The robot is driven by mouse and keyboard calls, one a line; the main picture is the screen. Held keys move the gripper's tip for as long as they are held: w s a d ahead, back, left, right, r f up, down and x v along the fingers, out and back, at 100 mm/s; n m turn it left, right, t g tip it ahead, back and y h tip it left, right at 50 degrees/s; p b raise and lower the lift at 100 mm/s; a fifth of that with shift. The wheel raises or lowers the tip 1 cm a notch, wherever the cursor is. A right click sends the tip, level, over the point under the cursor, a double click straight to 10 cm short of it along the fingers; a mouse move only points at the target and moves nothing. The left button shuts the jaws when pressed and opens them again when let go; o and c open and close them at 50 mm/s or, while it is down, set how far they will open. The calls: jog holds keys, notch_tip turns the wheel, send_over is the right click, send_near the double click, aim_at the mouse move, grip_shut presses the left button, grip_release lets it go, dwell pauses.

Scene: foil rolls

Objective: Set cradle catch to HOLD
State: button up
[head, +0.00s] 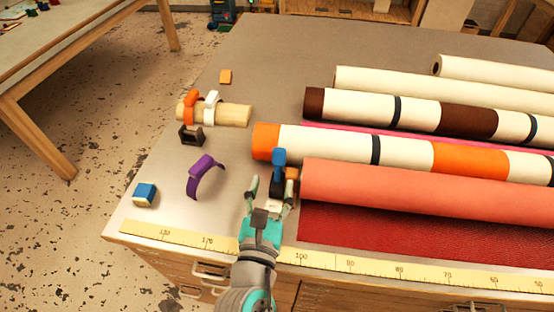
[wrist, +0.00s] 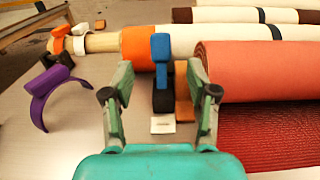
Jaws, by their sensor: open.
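The cradle catch shows a blue upright lever (head: 279,158) on a dark base (head: 276,187) at the left end of the salmon roll. In the wrist view the blue lever (wrist: 160,48) rises above the dark base (wrist: 163,98), with an orange-brown block (wrist: 183,80) close on its right. A small white plate (wrist: 162,124) lies in front of the base; I cannot read any marking on it. My gripper (head: 271,184) is open and empty. Its fingers stand left and right of the catch in the wrist view (wrist: 159,68); I see no clear contact.
The salmon roll (head: 400,187) lies close right of my gripper, above red textured material (head: 380,237). A white-and-orange roll (head: 330,143) lies behind. A purple band (head: 205,172), a blue block (head: 145,194) and a wooden rod (head: 235,115) with clips sit left. A yellow ruler (head: 345,266) edges the table.

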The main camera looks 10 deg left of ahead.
aim_at(279, 155)
jog(key=w, duration=1)
jog(key=shift+d, duration=0.2)
grip_shut()
